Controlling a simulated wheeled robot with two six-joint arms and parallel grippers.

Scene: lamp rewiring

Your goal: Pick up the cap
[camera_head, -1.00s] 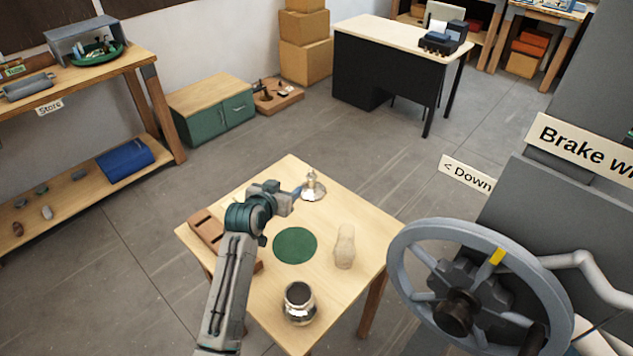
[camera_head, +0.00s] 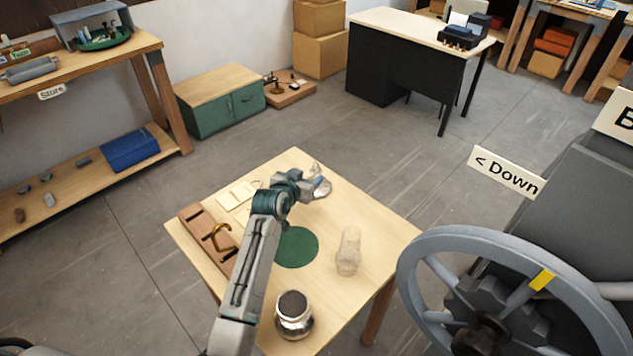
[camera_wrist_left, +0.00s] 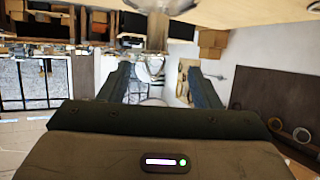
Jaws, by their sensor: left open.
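A shiny silver, cone-shaped piece (camera_head: 321,190), which looks like the cap, stands near the far corner of the wooden table (camera_head: 375,225). My left gripper (camera_head: 316,183) is right at it and partly covers it. In the left wrist view my left gripper (camera_wrist_left: 160,72) has its two fingers spread apart. My right gripper is not in view.
On the table are a green round mat (camera_head: 297,248), a clear glass chimney (camera_head: 349,252), a silver pot (camera_head: 294,315), and a brown wooden rack (camera_head: 200,225) holding a brass hook. A large grey handwheel (camera_head: 425,290) stands close to the right.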

